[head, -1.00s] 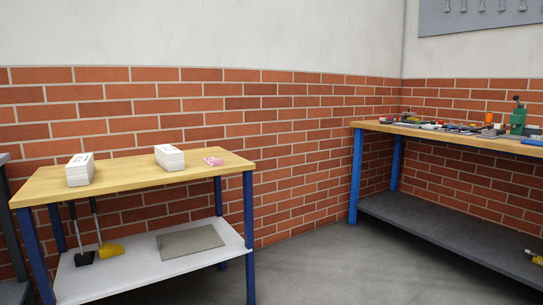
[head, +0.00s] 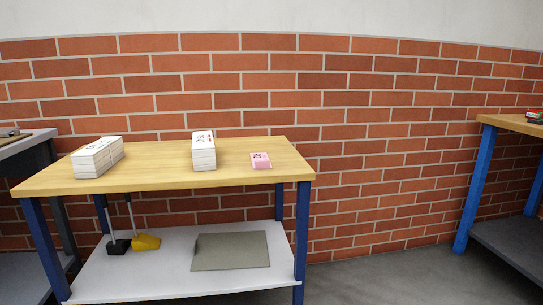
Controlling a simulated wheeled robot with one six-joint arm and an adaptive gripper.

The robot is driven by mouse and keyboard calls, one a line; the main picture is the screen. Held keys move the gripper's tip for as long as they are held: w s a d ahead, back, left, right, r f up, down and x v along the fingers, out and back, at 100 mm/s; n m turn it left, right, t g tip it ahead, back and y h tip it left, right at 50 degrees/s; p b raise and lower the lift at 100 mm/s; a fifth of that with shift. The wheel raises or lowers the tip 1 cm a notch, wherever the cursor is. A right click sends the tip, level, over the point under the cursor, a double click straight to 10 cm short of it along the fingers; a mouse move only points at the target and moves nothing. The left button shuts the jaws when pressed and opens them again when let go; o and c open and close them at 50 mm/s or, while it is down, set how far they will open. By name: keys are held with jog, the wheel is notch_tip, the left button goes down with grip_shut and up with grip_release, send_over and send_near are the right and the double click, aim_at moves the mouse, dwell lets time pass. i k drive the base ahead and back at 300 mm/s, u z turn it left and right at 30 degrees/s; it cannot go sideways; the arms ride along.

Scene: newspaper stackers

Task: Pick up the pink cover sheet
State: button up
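The pink cover sheet (head: 261,161) lies flat on the wooden tabletop (head: 228,178) towards its right end, with dark print on it. A white stack of newspapers (head: 204,156) stands to its left, apart from it. Another white stack (head: 95,160) stands farther left near the table's left end. My gripper does not show in the head view.
The table has blue legs and a white lower shelf (head: 170,283) with a grey flat panel (head: 230,251), a yellow dustpan (head: 146,242) and a black one (head: 118,246). Another workbench (head: 512,123) stands at right, a grey one (head: 25,144) at left. Grey floor (head: 390,280) lies open between the benches.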

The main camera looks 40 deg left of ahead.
aim_at(260, 157)
jog(key=u, duration=0.45)
jog(key=i, duration=0.85)
jog(key=u, duration=1.3)
jog(key=i, duration=0.55)
jog(key=u, duration=0.55)
